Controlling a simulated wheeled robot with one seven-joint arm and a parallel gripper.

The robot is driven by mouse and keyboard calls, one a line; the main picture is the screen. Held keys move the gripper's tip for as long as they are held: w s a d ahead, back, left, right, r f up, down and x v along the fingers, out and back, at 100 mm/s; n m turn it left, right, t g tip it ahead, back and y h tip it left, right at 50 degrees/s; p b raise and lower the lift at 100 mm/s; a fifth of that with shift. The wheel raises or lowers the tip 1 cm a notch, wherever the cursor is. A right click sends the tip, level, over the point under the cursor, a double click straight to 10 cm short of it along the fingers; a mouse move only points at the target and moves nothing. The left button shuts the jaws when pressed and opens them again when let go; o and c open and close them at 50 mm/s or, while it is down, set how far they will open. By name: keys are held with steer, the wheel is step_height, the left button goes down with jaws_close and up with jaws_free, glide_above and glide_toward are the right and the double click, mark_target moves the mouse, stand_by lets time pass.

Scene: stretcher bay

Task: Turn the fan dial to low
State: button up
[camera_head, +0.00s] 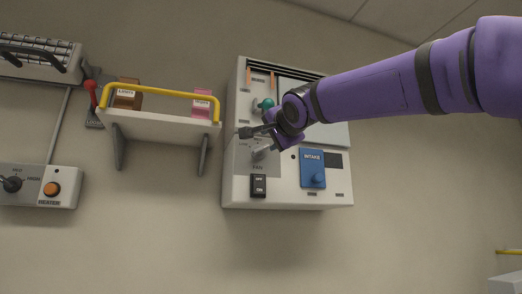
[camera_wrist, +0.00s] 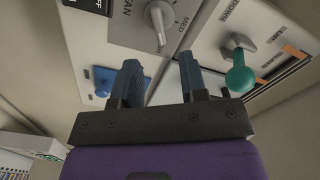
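The fan dial is a light grey round knob with a raised pointer bar. In the wrist view the dial (camera_wrist: 161,17) sits at the top, its bar pointing down the picture, to one side of the MED mark. In the head view the dial (camera_head: 262,151) is partly covered by my gripper (camera_head: 254,138). In the wrist view my gripper (camera_wrist: 163,72) has its two dark fingers apart with nothing between them. The dial lies just beyond the fingertips, roughly in line with the gap. I see no clear contact.
Close by on the white unit (camera_head: 238,195) are a teal-knobbed lever (camera_head: 266,104), a blue INTAKE panel (camera_head: 312,175) and a black rocker switch (camera_head: 258,186). A shelf with a yellow rail (camera_head: 160,92) stands to the left. Bare wall lies below the unit.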

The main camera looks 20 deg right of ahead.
mark_target(262, 148)
steer(key=w, duration=1)
steer(key=shift+w+f, duration=0.1)
jaws_close()
